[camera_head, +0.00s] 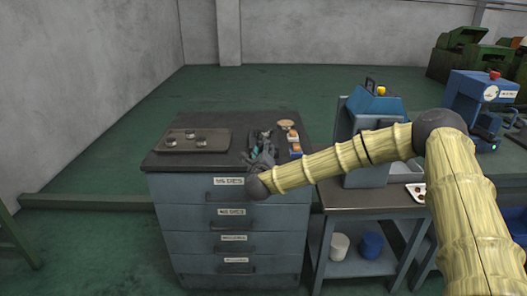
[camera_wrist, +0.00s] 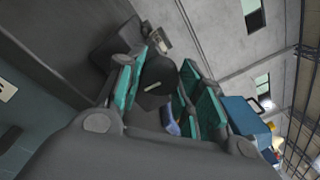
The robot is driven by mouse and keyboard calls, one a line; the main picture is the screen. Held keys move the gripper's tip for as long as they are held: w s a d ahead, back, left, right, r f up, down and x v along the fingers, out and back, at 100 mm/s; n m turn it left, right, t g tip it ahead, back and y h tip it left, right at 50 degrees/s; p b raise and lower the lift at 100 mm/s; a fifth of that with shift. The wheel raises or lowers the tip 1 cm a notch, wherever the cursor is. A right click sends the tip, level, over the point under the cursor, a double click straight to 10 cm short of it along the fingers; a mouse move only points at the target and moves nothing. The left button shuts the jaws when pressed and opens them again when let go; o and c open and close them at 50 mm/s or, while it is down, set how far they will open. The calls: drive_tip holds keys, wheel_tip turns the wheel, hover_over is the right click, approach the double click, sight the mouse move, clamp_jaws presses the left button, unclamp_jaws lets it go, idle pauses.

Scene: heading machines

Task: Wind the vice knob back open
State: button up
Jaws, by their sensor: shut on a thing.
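My gripper (camera_head: 260,157) is at the front edge of the top of a grey drawer cabinet, low over the dark worktop. In the wrist view my gripper (camera_wrist: 162,88) has its teal-padded fingers on both sides of a dark rounded knob (camera_wrist: 154,80) with a small pale mark. It is shut on this vice knob. The vice is mostly hidden behind my gripper in the head view, so I cannot tell how far its jaws are apart.
A tray (camera_head: 180,146) with several small round parts lies on the left of the cabinet (camera_head: 235,190). A blue machine (camera_head: 372,115) stands on the bench further right.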

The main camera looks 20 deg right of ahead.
drive_tip(key=shift+n, duration=0.3)
drive_tip(key=n+b, duration=0.2)
drive_tip(key=n, duration=0.2)
drive_tip(key=shift+f, duration=0.1)
drive_tip(key=n+t+b, duration=0.1)
drive_tip(key=n, duration=0.9)
drive_tip(key=shift+f+y, duration=0.1)
drive_tip(key=shift+y, duration=0.2)
drive_tip(key=n, duration=0.4)
drive_tip(key=shift+s+f+n+y+b, duration=0.1)
drive_tip(key=shift+n+y+b, duration=0.2)
drive_tip(key=shift+n, duration=0.3)
drive_tip(key=o, duration=1)
drive_tip(key=shift+o, duration=0.2)
drive_tip(key=shift+d, duration=0.1)
drive_tip(key=v, duration=1.2)
drive_tip(key=shift+f, duration=0.2)
